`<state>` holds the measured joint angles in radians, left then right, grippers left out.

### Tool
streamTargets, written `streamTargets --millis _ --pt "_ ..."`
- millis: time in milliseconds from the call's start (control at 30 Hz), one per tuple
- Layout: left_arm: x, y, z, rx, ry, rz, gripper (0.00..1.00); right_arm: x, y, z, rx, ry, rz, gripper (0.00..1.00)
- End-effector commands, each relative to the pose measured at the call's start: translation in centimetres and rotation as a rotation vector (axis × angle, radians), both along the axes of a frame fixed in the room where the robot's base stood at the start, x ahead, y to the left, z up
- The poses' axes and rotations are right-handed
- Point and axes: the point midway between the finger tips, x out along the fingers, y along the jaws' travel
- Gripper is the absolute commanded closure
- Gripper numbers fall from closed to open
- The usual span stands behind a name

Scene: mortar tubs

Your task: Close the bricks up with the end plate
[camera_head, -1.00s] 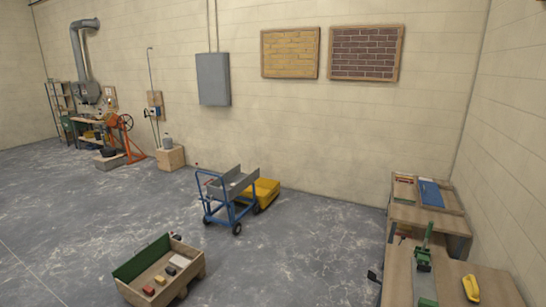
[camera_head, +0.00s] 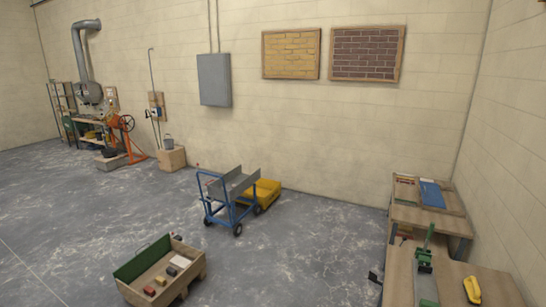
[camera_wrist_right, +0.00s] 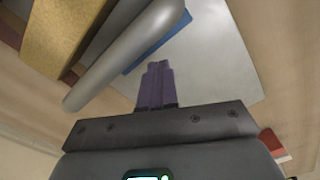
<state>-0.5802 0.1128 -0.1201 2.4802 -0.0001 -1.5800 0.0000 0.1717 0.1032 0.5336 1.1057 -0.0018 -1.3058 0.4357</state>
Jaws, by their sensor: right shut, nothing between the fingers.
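My right gripper (camera_wrist_right: 157,68) shows only in the right wrist view. Its purple fingers are pressed together and empty, over a pale grey flat sheet (camera_wrist_right: 215,70). I cannot tell whether this sheet is the end plate. A rounded grey bar (camera_wrist_right: 125,55) slants just left of the fingertips, with a speckled yellow block (camera_wrist_right: 60,35) beyond it and a blue strip (camera_wrist_right: 158,43) beside it. In the head view, small red and yellow blocks (camera_head: 150,291) lie in a wooden crate (camera_head: 185,284) with a green side. My left gripper is out of view.
A wooden bench (camera_head: 453,288) at lower right carries a green upright tool (camera_head: 424,262) and a yellow-handled tool (camera_head: 472,289). A table behind holds a blue flat item (camera_head: 432,195). A blue cart (camera_head: 222,214) stands mid-floor by a yellow tub (camera_head: 268,190). Open floor lies between cart and benches.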

Motion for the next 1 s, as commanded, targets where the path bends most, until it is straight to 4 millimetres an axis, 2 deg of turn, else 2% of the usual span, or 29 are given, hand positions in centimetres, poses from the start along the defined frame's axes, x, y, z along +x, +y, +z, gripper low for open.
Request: streamTargets --millis 800,1000 --pt "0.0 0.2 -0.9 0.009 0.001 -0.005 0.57 0.0 0.0 -1.2 0.0 0.0 0.0 1.0" --pt "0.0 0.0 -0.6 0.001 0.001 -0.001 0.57 0.0 0.0 -1.0 0.0 0.0 0.0 1.0"
